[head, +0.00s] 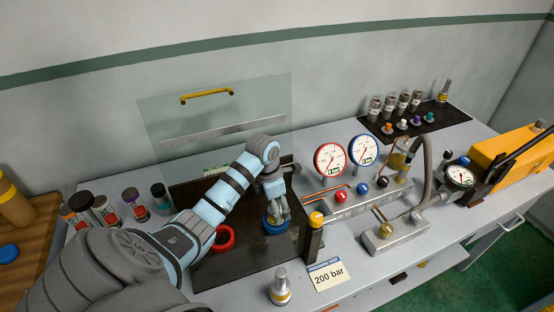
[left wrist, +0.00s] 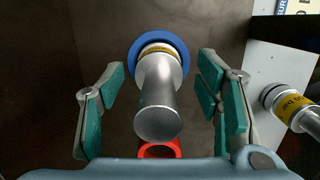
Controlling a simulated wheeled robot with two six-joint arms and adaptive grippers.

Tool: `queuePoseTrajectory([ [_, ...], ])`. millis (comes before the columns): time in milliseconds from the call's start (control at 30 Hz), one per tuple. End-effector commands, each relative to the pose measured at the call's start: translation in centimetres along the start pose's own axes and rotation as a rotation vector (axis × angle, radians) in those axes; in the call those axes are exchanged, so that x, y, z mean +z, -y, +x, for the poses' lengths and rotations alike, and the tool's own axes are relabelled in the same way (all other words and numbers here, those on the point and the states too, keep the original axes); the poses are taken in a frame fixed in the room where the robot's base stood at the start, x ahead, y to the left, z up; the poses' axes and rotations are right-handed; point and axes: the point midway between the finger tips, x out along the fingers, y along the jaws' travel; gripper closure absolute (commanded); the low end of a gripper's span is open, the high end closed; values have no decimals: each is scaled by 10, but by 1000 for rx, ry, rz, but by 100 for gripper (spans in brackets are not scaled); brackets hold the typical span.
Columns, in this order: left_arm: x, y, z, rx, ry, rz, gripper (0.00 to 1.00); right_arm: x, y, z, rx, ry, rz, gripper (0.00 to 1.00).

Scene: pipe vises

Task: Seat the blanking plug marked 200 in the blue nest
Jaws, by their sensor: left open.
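A silver plug (left wrist: 158,95) with a yellow band stands in the blue nest (left wrist: 184,50) in the left wrist view; its marking cannot be read there. The blue nest also shows in the head view (head: 275,229), on a dark mat, with the plug mostly hidden by my fingers. My left gripper (head: 277,212) is open over it, and in the left wrist view its teal-padded fingers (left wrist: 160,78) stand on either side of the plug with gaps. A second yellow-banded plug (head: 280,288) stands on the bench near the front edge. My right gripper is not in view.
A red nest (head: 223,238) lies left of the blue one. A clear shield (head: 220,112) with a yellow handle stands behind. A "200 bar" card (head: 325,275), gauges (head: 330,160) and a valve block (head: 345,203) are to the right. Several cans (head: 104,210) stand left.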

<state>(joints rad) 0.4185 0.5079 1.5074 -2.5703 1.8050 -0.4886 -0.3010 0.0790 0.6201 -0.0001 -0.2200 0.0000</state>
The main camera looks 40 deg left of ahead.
Motion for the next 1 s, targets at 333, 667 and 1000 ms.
queuePoseTrajectory([
  [333, 1, 0, -97, 1, 0, 1, 41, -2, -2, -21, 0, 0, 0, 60],
  [667, 0, 0, -105, 0, 1, 1, 41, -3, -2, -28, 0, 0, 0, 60],
  [1000, 0, 0, -104, 0, 1, 1, 41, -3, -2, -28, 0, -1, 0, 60],
])
